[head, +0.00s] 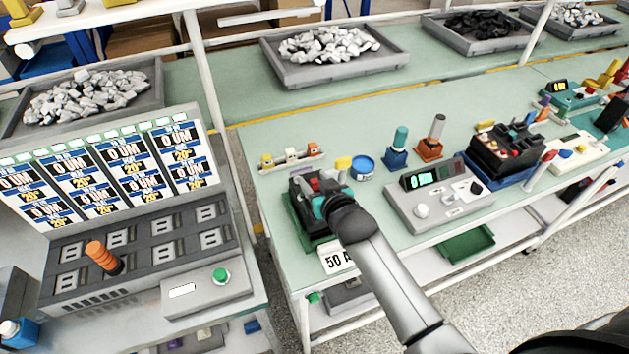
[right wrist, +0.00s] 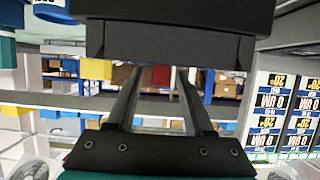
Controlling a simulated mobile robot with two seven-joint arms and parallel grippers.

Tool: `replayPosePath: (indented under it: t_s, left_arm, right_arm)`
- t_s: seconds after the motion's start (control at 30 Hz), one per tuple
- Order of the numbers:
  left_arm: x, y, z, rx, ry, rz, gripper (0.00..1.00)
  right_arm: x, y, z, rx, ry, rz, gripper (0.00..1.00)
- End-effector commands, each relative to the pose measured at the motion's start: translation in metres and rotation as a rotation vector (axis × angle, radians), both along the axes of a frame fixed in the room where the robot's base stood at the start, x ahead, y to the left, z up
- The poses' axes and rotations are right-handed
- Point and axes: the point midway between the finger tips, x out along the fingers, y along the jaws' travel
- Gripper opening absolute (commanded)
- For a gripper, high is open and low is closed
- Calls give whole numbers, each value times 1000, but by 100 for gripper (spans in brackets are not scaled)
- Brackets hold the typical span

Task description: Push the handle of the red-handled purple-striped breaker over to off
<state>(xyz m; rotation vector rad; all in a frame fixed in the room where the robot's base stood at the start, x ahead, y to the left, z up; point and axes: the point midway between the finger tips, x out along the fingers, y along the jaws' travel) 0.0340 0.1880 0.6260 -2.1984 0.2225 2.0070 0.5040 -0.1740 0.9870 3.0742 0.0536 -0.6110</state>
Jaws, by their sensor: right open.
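My right gripper (head: 325,197) is over the dark test fixture (head: 298,217) on the green base at the left of the bench. Red parts (head: 314,184) show beside it, but the arm and gripper cover much of the fixture. I cannot make out a purple stripe or which way the breaker's handle lies. In the right wrist view the gripper's fingers (right wrist: 158,78) are apart, below a large dark block (right wrist: 180,25). A small dark red patch (right wrist: 160,76) shows between the fingertips; I cannot tell what it belongs to. My left gripper is not in view.
A grey meter box (head: 430,205) with a green display is to the right. A slotted panel (head: 140,250) stands left.

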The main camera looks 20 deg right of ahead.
Motion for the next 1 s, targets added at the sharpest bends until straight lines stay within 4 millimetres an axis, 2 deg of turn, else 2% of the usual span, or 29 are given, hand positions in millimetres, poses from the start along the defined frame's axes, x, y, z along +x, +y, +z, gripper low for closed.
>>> replayPosePath:
  t_s: [0.3,0.77,1.0]
  left_arm:
    - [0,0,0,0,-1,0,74]
    - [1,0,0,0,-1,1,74]
    - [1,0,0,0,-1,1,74]
  right_arm:
    - [1,0,-1,0,0,0,52]
    - [1,0,-1,0,1,0,1]
    - [1,0,-1,0,1,0,0]
